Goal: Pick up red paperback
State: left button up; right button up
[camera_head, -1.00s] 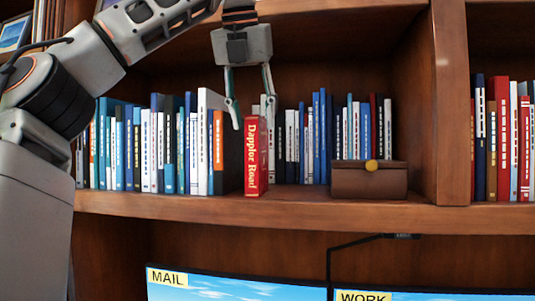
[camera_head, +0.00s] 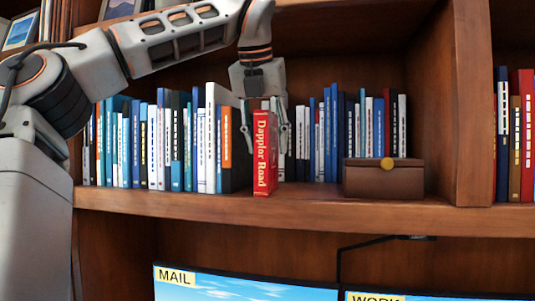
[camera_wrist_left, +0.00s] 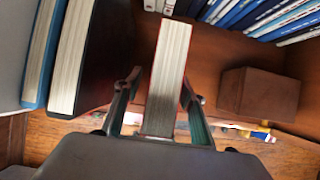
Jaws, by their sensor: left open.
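My left gripper (camera_head: 266,148) comes down from above, with one finger on each side of the book's upper part. In the left wrist view the page edges of the red paperback (camera_wrist_left: 167,75) lie between the open fingers of the left gripper (camera_wrist_left: 160,98). Small gaps seem to show beside the book, and whether a finger touches it is not clear. My right gripper is not in view.
A row of books (camera_head: 165,145) stands left of the paperback, with a dark one close by. More books (camera_head: 365,125) stand to the right behind a brown box (camera_head: 384,179) with a gold clasp. Screens (camera_head: 240,285) sit below the shelf (camera_head: 300,213).

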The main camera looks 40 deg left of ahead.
pick_arm(q)
jog(key=shift+w+a+f, duration=0.2)
jog(key=shift+w+f, duration=0.05)
jog(key=shift+f, duration=0.3)
grip_shut()
jog(key=shift+r, duration=0.1)
jog(key=shift+s+d+r, duration=0.1)
jog(key=shift+s+r, duration=0.2)
jog(key=shift+r, duration=3)
jog(key=shift+r, duration=0.1)
